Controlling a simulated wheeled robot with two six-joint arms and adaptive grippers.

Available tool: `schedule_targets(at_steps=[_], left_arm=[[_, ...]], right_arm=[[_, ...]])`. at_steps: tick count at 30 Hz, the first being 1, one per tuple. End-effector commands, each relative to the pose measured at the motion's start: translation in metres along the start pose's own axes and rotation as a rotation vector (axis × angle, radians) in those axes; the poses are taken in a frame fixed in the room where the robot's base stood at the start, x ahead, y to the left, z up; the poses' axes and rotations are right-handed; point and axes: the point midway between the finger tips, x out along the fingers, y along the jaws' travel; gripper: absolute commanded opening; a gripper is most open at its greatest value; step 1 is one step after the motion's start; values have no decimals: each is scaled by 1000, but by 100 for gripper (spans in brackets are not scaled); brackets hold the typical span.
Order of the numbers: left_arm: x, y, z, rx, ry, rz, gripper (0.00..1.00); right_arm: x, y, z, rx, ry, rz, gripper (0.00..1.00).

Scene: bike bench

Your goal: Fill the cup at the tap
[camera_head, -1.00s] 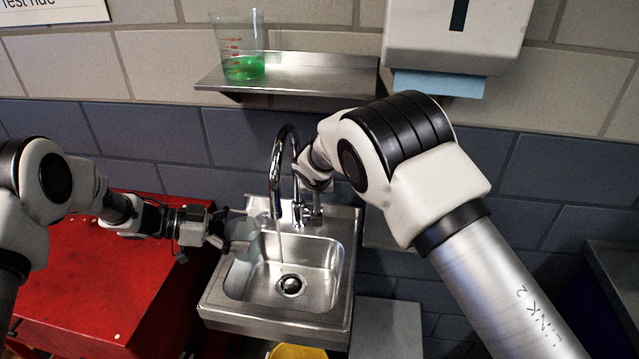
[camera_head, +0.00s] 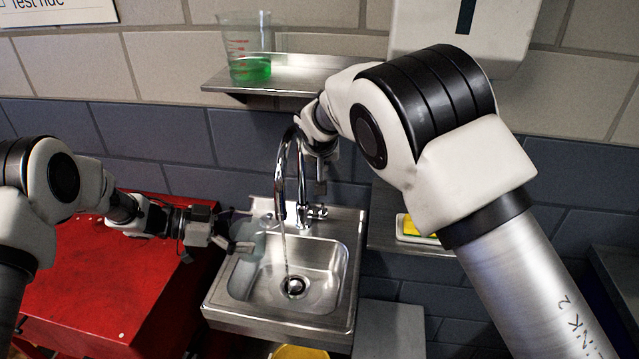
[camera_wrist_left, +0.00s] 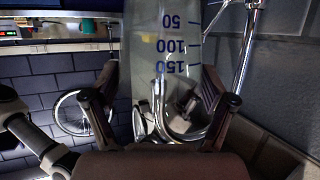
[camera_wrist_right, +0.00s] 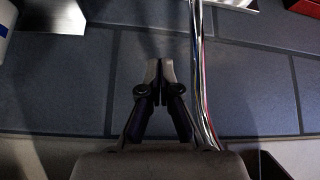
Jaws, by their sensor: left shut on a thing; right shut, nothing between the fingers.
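My left gripper (camera_head: 228,232) is shut on a clear cup (camera_head: 248,235), held over the left side of the sink (camera_head: 337,262). In the left wrist view the cup (camera_wrist_left: 168,55) has blue marks and sits between the left fingers (camera_wrist_left: 170,100). The chrome tap (camera_head: 281,165) is running; its water stream (camera_head: 285,252) falls right of the cup to the drain (camera_head: 294,287). My right gripper (camera_head: 321,187) is above the tap's lever (camera_head: 318,211). In the right wrist view its fingers (camera_wrist_right: 160,75) are shut and empty, left of the chrome spout (camera_wrist_right: 197,60).
A beaker of green liquid (camera_head: 250,68) stands on a steel wall shelf (camera_head: 300,77). A red cabinet (camera_head: 90,280) is left of the sink. A yellow sponge (camera_head: 410,226) lies on a ledge at the right. A yellow container (camera_head: 300,352) is below the sink.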

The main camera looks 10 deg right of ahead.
Motion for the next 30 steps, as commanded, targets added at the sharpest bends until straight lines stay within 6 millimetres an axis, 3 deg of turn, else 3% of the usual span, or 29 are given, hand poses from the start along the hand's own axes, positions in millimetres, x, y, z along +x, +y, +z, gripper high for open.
schedule_targets(at_steps=[11, 30], left_arm=[[71, 0, -25, 2, -1, 2, 60], [73, 0, -27, 0, 0, 0, 60]], right_arm=[[-2, 0, -1, 0, 0, 0, 0], [-2, 0, -1, 0, 0, 0, 0]])
